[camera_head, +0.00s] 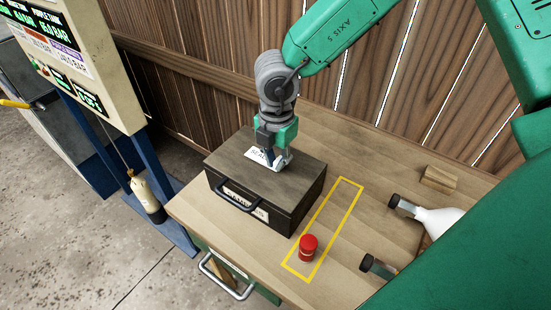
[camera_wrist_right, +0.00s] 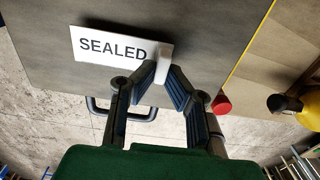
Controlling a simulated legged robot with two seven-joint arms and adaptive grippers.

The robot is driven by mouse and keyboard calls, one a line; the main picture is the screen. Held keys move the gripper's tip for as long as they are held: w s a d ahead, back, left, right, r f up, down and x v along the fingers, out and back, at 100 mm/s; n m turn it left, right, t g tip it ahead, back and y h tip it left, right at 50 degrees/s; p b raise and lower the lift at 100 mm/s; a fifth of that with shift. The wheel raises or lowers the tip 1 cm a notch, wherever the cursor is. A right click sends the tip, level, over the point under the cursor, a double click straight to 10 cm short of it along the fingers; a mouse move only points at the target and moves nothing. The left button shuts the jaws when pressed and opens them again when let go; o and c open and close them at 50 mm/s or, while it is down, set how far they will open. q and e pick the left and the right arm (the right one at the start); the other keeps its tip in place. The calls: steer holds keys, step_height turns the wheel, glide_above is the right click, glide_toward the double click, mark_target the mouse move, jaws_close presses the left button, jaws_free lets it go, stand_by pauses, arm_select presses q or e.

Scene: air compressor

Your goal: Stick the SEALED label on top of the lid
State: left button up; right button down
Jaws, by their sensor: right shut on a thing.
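The dark case (camera_head: 300,210) stands on the wooden bench with its flat lid (camera_head: 230,157) closed. The white SEALED label (camera_head: 256,155) is over the lid's top, lying flat or nearly so; I cannot tell if it touches. In the right wrist view the label (camera_wrist_right: 110,47) reads SEALED, with a white block (camera_wrist_right: 158,62) at its right end. My right gripper (camera_head: 277,163) points down over the lid, and its fingers (camera_wrist_right: 165,85) are shut on that white block of the label. My left gripper is not in view.
A red cylinder (camera_head: 308,247) stands inside a yellow outline (camera_head: 323,230) right of the case. A white bottle (camera_head: 438,218) and a wood block (camera_head: 440,179) are farther right. The case's handle (camera_head: 236,196) sticks out in front. A plank wall stands behind.

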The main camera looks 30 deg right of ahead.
steer(key=shift+f+b, duration=0.35)
steer(key=shift+f, duration=0.3)
stand_by(0.4)
stand_by(0.4)
steer(key=c, duration=1.6)
jaws_free()
steer(key=shift+o, duration=0.2)
steer(key=shift+r, duration=0.1)
step_height(320, 180, up, 12)
